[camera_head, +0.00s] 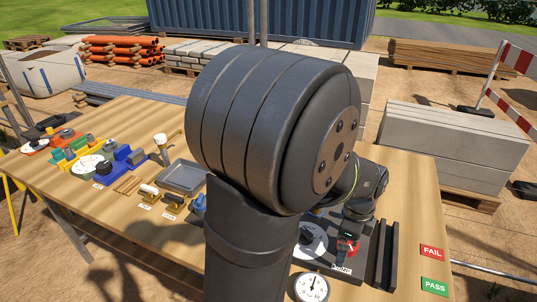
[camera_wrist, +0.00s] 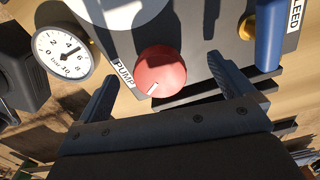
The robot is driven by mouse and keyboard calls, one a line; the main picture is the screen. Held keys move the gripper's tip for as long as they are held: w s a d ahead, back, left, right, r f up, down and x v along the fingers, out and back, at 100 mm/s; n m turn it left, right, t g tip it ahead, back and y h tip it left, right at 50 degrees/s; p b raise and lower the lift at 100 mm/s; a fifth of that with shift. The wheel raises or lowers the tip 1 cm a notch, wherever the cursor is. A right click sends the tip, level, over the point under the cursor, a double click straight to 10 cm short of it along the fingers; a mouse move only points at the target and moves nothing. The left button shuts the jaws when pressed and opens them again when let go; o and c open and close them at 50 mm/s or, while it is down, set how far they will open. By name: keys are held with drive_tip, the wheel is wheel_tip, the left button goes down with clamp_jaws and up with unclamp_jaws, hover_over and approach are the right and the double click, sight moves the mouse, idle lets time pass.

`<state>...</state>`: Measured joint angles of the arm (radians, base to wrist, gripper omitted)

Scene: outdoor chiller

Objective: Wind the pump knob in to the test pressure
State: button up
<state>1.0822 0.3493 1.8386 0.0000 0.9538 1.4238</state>
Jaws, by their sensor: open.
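The red pump knob (camera_wrist: 162,70) sits on a grey panel, beside a white PUMP label (camera_wrist: 124,74). A white mark on the knob points to the lower left in the wrist view. My gripper (camera_wrist: 163,69) is open, with one finger on each side of the knob in that view; I cannot tell whether either touches it. A round white gauge in bar (camera_wrist: 58,64) lies left of the knob, its needle pointing up and right, reading too small to be sure. In the head view the knob (camera_head: 347,246) shows below my wrist, and the gauge (camera_head: 303,293) is at the front.
A blue bleed handle (camera_wrist: 268,38) stands right of the knob. A white dial with a black knob (camera_head: 308,238) is beside the pump. FAIL (camera_head: 432,252) and PASS (camera_head: 434,287) cards lie at the right. A grey tray (camera_head: 184,176) and colored valve parts lie left on the wooden table.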

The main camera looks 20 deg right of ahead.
drive_tip(key=shift+o, duration=0.2)
idle(0.4)
drive_tip(key=n, duration=0.2)
drive_tip(key=w+r+n, duration=0.1)
drive_tip(key=n, duration=0.1)
drive_tip(key=shift+w+a+r+n, duration=0.2)
drive_tip(key=shift+n, duration=0.1)
drive_tip(key=w+r+n, duration=1.4)
drive_tip(key=r+n, duration=0.1)
drive_tip(key=r, duration=0.3)
wheel_tip(320, 180, down, 10)
drive_tip(key=shift+w+d+r, duration=0.1)
drive_tip(key=shift+r, duration=0.05)
wheel_tip(320, 180, up, 10)
idle(2.2)
